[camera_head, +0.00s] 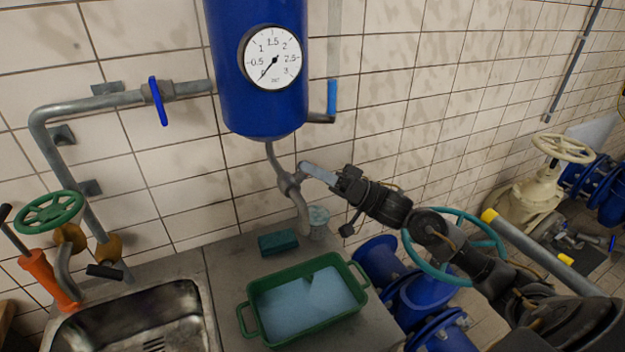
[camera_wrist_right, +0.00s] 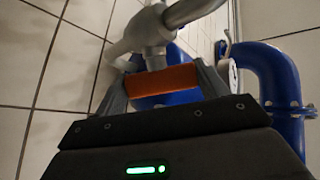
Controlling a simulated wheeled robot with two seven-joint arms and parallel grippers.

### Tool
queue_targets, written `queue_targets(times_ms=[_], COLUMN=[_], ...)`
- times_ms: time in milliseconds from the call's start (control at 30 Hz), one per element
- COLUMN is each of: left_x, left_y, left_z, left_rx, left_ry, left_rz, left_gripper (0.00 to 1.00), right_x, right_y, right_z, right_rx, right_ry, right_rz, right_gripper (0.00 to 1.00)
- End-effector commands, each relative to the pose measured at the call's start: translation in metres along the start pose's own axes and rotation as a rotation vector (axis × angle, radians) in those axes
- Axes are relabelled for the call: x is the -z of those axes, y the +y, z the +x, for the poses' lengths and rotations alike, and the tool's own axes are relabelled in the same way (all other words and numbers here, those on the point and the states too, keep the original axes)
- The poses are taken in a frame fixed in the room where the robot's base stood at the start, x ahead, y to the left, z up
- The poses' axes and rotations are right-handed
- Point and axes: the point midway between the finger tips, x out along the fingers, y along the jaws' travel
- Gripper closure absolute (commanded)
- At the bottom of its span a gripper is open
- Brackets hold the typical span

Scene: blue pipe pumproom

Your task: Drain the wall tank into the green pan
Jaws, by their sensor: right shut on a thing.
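The blue wall tank (camera_head: 232,70) hangs on the tiled wall with a round gauge (camera_head: 272,57) whose needle points near 0. A grey drain pipe with a valve (camera_head: 289,185) runs down from its bottom. The green pan (camera_head: 246,299) stands below on the counter and holds pale blue liquid. My right gripper (camera_head: 312,171) is at the drain valve from the right. In the right wrist view its fingers (camera_wrist_right: 160,85) are shut on an orange valve handle (camera_wrist_right: 162,80) below the grey pipe. This handle is hidden in the head view. My left gripper is out of view.
A teal sponge (camera_head: 278,243) and a small glass (camera_head: 319,216) sit behind the pan. A steel sink (camera_head: 140,318) is at left, with a green handwheel (camera_head: 48,212). Blue pipework (camera_head: 415,290) and a teal handwheel (camera_head: 493,237) crowd the right, by my arm.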

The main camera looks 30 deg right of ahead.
Motion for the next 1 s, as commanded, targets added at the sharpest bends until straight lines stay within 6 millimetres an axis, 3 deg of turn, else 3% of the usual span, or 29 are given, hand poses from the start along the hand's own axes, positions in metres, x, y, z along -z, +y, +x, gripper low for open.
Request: queue_targets(times_ms=[33, 500, 800, 1000], left_x=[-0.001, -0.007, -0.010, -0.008], left_y=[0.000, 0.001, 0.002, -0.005], left_z=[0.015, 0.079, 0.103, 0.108], left_rx=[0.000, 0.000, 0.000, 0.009], left_ry=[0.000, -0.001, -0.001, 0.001], left_rz=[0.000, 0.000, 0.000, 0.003], left_gripper=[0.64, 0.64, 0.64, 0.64], right_x=[-0.004, -0.003, -0.001, -0.001], right_y=[0.005, 0.006, 0.005, 0.004], right_z=[-0.003, -0.002, 0.000, 0.000], right_rx=[0.038, 0.396, 0.534, 0.574], right_ry=[0.003, 0.003, 0.001, 0.000], right_rz=[-0.023, -0.219, -0.295, -0.316], right_gripper=[0.50, 0.50, 0.50, 0.50])
